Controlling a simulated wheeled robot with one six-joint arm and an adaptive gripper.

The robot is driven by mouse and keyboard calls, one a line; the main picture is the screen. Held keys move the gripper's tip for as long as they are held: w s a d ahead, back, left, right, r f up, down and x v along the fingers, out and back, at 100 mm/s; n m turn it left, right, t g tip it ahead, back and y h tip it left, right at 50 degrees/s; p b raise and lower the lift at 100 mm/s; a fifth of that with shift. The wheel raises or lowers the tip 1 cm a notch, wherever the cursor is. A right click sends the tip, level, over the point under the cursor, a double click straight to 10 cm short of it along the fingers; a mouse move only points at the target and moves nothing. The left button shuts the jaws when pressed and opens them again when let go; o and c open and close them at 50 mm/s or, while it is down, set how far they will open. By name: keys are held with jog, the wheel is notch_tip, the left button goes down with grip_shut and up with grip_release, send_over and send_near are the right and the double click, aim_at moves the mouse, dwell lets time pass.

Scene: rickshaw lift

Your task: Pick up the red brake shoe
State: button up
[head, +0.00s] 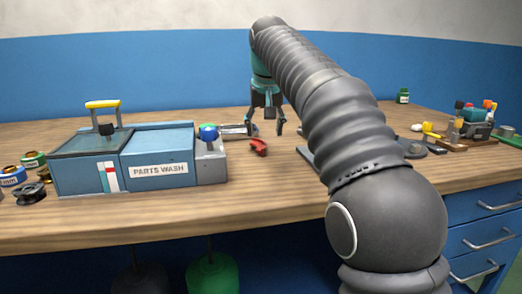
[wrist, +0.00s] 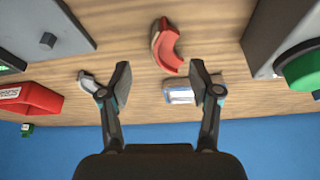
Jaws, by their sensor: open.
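The red brake shoe (head: 258,147) lies on the wooden workbench, right of the parts washer. It is a curved red piece, and it also shows in the wrist view (wrist: 165,48) at the top middle, with a paler strip along its left edge. My gripper (head: 268,132) is above the bench near the brake shoe. In the wrist view its two fingers (wrist: 160,82) are wide apart with nothing between them gripped. The brake shoe lies just beyond the fingertips, apart from them.
A blue parts washer (head: 158,170) with a green button (wrist: 302,70) stands left of the brake shoe. A small silvery object (wrist: 193,92) lies near the right finger. A grey plate (wrist: 45,25) and a red box-like object (wrist: 32,98) lie on the other side. Bare bench surrounds the shoe.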

aim_at(262, 144)
jog(key=x, duration=0.1)
jog(key=b+x, duration=0.1)
jog(key=x, duration=0.3)
jog(key=shift+a+f, duration=0.1)
jog(key=shift+a, duration=0.15)
grip_shut()
